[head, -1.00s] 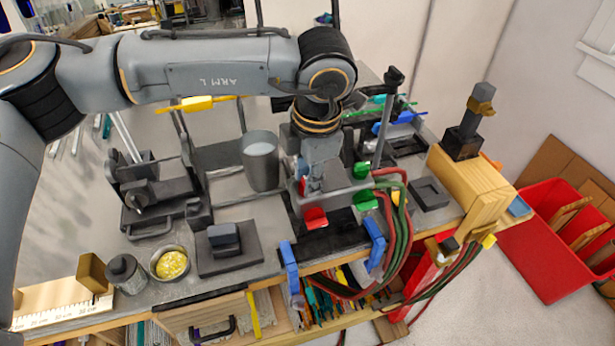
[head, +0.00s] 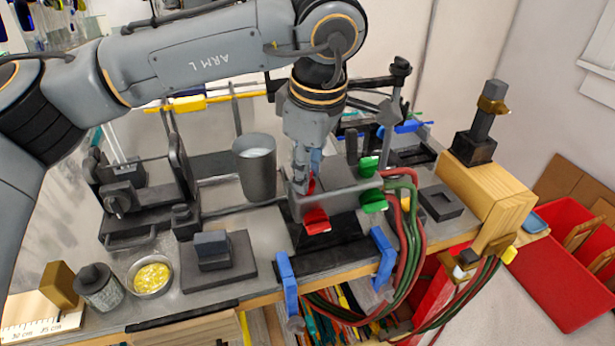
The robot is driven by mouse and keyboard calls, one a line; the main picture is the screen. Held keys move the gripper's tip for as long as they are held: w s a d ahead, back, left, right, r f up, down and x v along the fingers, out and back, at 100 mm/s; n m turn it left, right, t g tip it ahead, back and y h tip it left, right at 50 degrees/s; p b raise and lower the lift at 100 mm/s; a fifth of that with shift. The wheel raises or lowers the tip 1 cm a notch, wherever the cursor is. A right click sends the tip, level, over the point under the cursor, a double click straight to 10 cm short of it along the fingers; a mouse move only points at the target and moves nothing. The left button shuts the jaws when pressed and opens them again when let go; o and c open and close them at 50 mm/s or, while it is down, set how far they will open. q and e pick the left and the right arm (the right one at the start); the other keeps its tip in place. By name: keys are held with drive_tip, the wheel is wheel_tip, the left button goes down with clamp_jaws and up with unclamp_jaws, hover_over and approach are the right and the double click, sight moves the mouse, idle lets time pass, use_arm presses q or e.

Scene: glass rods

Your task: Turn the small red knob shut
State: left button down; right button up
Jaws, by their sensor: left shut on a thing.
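A grey torch-like burner block (head: 345,199) stands on the bench with red knobs on its left side and green knobs on its right. My left gripper (head: 307,182) reaches down from above and is shut on the upper, smaller red knob (head: 311,187), which is partly hidden by the fingers. A larger red knob (head: 317,222) sits just below and in front, clear of the fingers. The upper green knob (head: 369,166) and lower green knob (head: 374,204) stand apart from the gripper. My right gripper is not in view.
Red and green hoses (head: 405,225) run from the block over the bench's front edge. Blue clamps (head: 382,258) grip that edge. A grey cup (head: 256,168) stands close left of my gripper. A wooden block (head: 497,198) stands at right.

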use_arm(q)
drive_tip(key=m+b, duration=0.1)
drive_tip(key=m, duration=0.3)
drive_tip(key=shift+m, duration=0.3)
drive_tip(key=m, duration=0.4)
drive_tip(key=shift+m, duration=0.4)
drive_tip(key=c, duration=1.1)
unclamp_jaws()
drive_tip(key=shift+r, duration=0.1)
drive_tip(key=v, duration=1.2)
drive_tip(key=shift+a, duration=0.15)
